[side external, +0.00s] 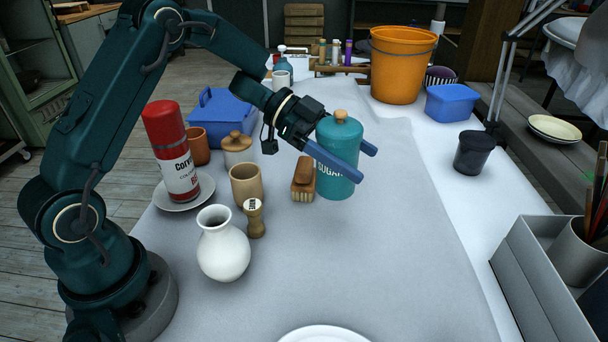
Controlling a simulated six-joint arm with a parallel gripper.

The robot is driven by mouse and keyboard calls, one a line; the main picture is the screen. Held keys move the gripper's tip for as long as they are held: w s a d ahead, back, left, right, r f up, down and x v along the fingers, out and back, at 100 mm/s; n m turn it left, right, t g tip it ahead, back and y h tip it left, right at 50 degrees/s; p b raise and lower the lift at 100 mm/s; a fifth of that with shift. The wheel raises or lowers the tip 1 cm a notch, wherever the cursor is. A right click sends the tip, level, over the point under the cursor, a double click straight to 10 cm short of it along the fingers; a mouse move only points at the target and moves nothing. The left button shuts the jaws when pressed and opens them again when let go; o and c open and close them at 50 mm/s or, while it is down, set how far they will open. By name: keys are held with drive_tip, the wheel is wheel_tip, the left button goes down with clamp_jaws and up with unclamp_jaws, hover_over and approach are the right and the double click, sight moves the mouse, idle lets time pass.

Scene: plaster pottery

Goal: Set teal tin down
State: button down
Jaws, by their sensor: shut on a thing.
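The teal tin (340,185) is a cylinder with a wooden knob on its lid and "SUGAR" lettering on its side. It is upright at the middle of the table, just right of a wooden brush. My gripper (362,164) comes from the upper left with its blue fingers on either side of the tin, shut on it. The near finger hides part of the lettering. I cannot tell whether the tin's base touches the table.
A wooden brush (303,180) lies close left of the tin. A beige cup (246,186), a stamp (254,220), a white vase (222,250) and a red spray can (171,145) stand further left. The grey cloth (415,240) right and front of the tin is clear.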

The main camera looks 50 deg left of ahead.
drive_tip(key=shift+w+d+f, duration=0.15)
drive_tip(key=shift+d+f, duration=0.65)
drive_tip(key=shift+f, duration=0.35)
drive_tip(key=shift+w+d+f, duration=0.2)
drive_tip(key=shift+d+f, duration=0.65)
drive_tip(key=shift+f, duration=0.35)
drive_tip(key=shift+w+d+f, duration=0.15)
drive_tip(key=shift+d+f, duration=0.65)
drive_tip(key=shift+f, duration=0.35)
drive_tip(key=shift+f, duration=0.15)
unclamp_jaws()
